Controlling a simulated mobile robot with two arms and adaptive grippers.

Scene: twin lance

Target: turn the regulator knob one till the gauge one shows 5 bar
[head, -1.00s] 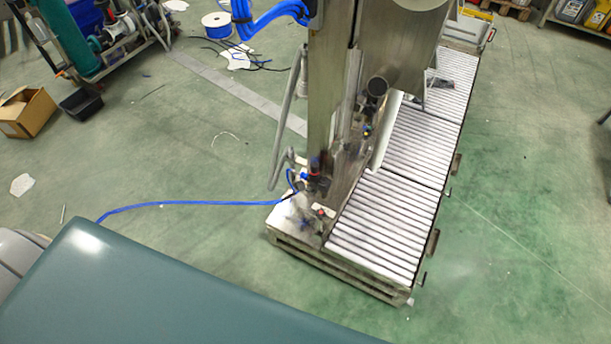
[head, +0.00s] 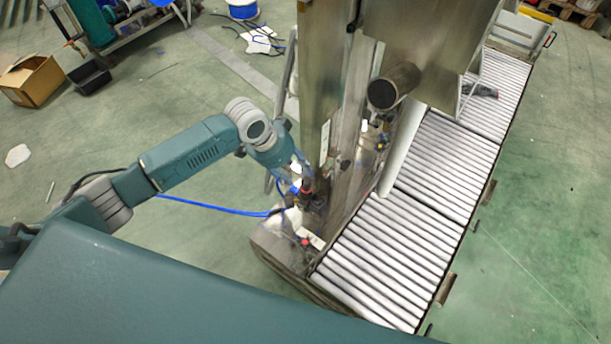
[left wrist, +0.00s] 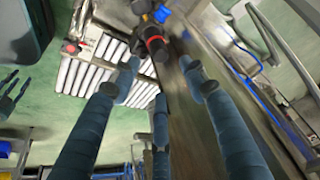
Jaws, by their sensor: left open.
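My left gripper (head: 301,172) reaches the lower part of the steel column in the head view. In the left wrist view its blue-grey fingers (left wrist: 162,82) are spread open with nothing between them. The regulator, a dark fitting with a red ring and blue parts (left wrist: 154,44), lies just beyond the fingertips, apart from them as far as I can see. In the head view its red part (head: 309,190) shows beside the gripper. I cannot make out the gauge's dial or reading. Finger-like prongs (left wrist: 12,92) at the left wrist view's left edge may be my right gripper.
The steel column (head: 322,90) rises beside the regulator. A roller conveyor (head: 390,255) runs along its right side. A blue hose (head: 215,206) leads in from the left, and a red button (head: 305,242) sits low on the base. Open green floor lies to the right.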

